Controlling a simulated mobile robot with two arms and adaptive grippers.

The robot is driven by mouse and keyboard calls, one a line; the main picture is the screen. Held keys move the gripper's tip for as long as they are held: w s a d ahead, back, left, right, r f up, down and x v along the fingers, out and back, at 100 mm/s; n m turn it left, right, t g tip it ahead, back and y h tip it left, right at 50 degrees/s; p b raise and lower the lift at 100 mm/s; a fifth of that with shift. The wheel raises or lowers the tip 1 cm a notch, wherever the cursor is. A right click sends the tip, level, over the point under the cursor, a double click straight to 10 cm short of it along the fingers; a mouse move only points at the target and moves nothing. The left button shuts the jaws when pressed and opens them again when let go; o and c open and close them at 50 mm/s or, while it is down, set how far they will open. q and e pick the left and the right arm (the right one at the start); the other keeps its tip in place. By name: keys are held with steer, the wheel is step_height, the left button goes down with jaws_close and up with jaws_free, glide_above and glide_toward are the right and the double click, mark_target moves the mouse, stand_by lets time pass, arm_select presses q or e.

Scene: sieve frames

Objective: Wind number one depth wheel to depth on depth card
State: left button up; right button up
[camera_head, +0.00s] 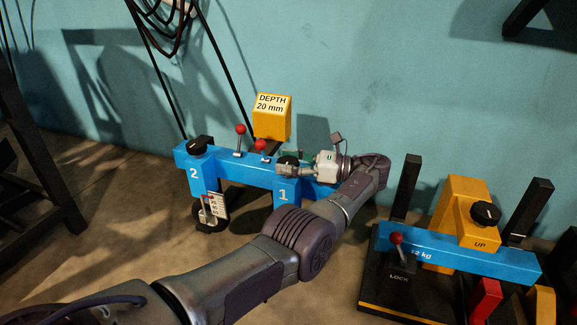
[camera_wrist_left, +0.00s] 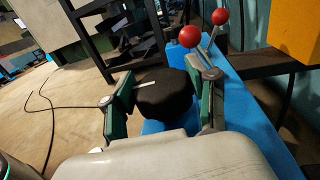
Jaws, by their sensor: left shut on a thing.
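The depth card (camera_head: 272,117) is a yellow block reading "DEPTH 20 mm" behind the blue frame (camera_head: 240,163). The number one wheel is a black knob (camera_wrist_left: 165,95) with a white pointer line, above the "1" label. My left gripper (camera_head: 287,165) reaches it from the right in the head view. In the left wrist view its green-padded fingers are shut on the knob, one on each side. The number two wheel (camera_head: 198,145) is a black knob at the frame's left end. A small white scale (camera_head: 219,205) hangs below it. Any scale below wheel one is hidden by my arm.
Two red-ball levers (camera_head: 240,130) stand on the frame between the wheels. At right is a black stand with a blue bar (camera_head: 460,254), a yellow block (camera_head: 478,228) marked "UP" and a red-ball "LOCK" lever (camera_head: 396,239). Dark metal legs (camera_head: 40,150) stand at left.

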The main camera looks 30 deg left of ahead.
mark_target(287, 161)
arm_select(q)
steer(key=shift+a+f, duration=0.1)
steer(key=shift+f, duration=0.05)
steer(key=o, duration=1.2)
step_height(287, 161, up, 10)
steer(key=shift+r, duration=0.1)
